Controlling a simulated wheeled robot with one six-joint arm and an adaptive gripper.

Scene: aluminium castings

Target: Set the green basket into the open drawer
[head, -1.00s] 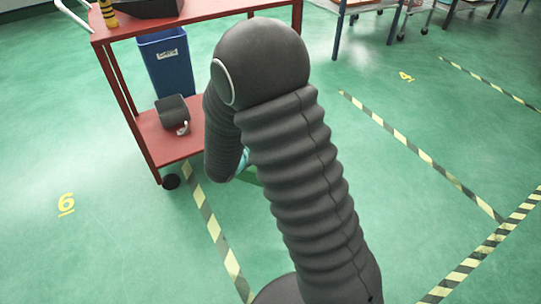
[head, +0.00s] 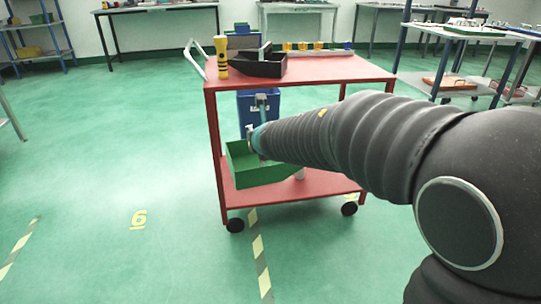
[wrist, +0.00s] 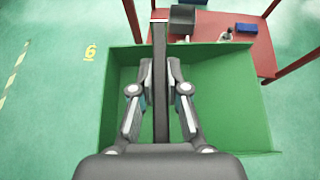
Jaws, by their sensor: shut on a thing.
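The green basket (head: 258,176) hangs from my gripper (head: 256,138) in front of the red cart in the head view. It is an open box, slightly tilted in the picture. In the wrist view the basket (wrist: 228,100) fills the middle, and its inside looks empty. My gripper (wrist: 160,66) has its two fingers closed on either side of the basket's dark handle bar (wrist: 160,105). In the head view my arm hides part of the basket's right side. I cannot make out an open drawer in either view.
The red cart (head: 310,72) bears a black tray (head: 258,66) and a yellow-black torch (head: 221,56) on top. Its lower shelf (head: 325,184) lies behind the basket and holds a blue bin (head: 246,104). Green floor (head: 90,170) is clear at the left.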

